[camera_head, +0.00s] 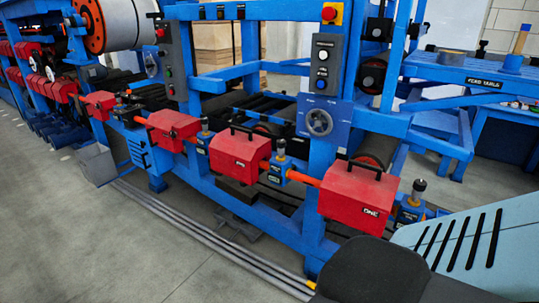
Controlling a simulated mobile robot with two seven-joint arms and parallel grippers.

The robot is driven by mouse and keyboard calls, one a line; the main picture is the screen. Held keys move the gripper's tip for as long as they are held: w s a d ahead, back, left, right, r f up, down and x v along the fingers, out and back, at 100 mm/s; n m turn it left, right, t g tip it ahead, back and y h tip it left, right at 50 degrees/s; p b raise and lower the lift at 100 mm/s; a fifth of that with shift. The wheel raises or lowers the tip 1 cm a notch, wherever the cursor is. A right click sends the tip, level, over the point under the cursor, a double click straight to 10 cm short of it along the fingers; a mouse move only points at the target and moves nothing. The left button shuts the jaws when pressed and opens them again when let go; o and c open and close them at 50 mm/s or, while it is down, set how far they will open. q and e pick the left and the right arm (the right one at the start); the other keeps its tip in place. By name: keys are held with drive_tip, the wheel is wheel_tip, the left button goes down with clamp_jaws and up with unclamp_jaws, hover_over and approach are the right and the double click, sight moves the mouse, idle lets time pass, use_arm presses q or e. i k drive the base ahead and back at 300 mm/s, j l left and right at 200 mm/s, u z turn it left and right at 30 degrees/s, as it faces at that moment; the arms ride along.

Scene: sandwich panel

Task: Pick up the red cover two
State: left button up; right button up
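A row of red box covers with black handles runs along the front of the blue machine. The nearest red cover (358,203) is marked ONE. The second red cover from the right (238,156) sits on the orange shaft further left; its small label is hard to read, but its place beside ONE fits cover two. It is in place, with its black handle on top. Further left are a third red cover (173,131) and a smaller one (98,105). Neither of my grippers shows in this view.
Blue housings with dark knobs (279,170) stand between the covers. A handwheel (319,122) and a button panel (323,62) are behind cover ONE. Grey rails (205,235) lie along the floor before the machine. The floor at front left (80,240) is clear.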

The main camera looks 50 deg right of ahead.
sight(235, 153)
drive_tip(key=z, duration=1.55)
drive_tip(key=i+j+z, duration=0.1)
drive_tip(key=z, duration=0.25)
drive_tip(key=i+j+z, duration=0.1)
drive_tip(key=j+z, duration=0.35)
drive_tip(key=z, duration=0.2)
drive_tip(key=i+j+z, duration=0.2)
drive_tip(key=j, duration=0.25)
drive_tip(key=j+z, duration=0.25)
drive_tip(key=j, duration=0.15)
drive_tip(key=j+z, duration=0.1)
drive_tip(key=j, duration=1.65)
drive_tip(key=i, duration=0.1)
